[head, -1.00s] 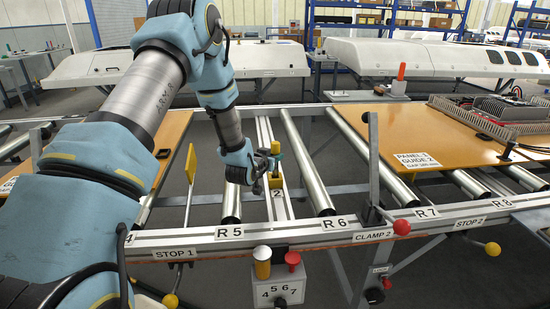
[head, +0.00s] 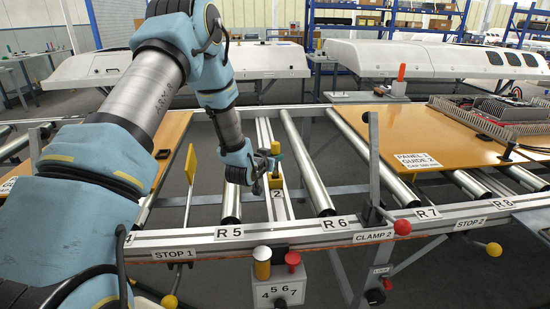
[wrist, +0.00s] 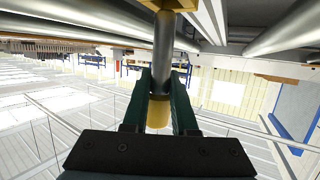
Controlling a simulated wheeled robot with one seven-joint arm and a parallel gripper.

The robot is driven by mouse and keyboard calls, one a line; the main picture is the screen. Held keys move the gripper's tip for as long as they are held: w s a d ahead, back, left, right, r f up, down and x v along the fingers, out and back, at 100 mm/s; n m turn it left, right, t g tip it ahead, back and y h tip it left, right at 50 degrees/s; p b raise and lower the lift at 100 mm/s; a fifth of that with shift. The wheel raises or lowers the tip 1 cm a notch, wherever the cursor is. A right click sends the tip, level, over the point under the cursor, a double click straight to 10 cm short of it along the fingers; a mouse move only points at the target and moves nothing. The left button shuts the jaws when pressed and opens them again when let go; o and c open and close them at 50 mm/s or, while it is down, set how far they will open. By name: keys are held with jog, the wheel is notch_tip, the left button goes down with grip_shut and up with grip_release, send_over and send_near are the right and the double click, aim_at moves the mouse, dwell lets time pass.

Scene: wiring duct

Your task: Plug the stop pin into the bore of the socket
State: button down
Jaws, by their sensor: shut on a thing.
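My gripper (head: 273,158) hangs over the rail between the rollers, above the yellow socket (head: 276,183) by the label 2. In the wrist view, the green fingers of my gripper (wrist: 160,98) are shut on the stop pin (wrist: 164,55). The pin has a grey metal shaft and a yellow end between the fingers. The shaft runs away from the fingers to the yellow socket (wrist: 168,4) at the top edge, which is cut off. The shaft's far end meets or overlaps the socket in the picture. The bore is hidden, so I cannot tell whether the tip is in it.
A yellow stop flag (head: 190,164) stands left of my gripper. Metal rollers (head: 306,160) lie on both sides. The front rail (head: 330,235) carries labels and the red CLAMP 2 knob (head: 402,227). A button box (head: 279,288) hangs below. A wooden panel (head: 425,140) lies right.

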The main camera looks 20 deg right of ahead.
jog(key=shift+f+b, duration=1.8)
jog(key=shift+f, duration=0.2)
jog(key=c, duration=0.6)
grip_release()
jog(key=shift+s+a, duration=0.1)
jog(key=b+v, duration=0.1)
jog(key=v, duration=0.9)
jog(key=shift+s+a+r+b, duration=0.15)
jog(key=shift+s+a+b, duration=0.05)
jog(key=shift+b, duration=0.2)
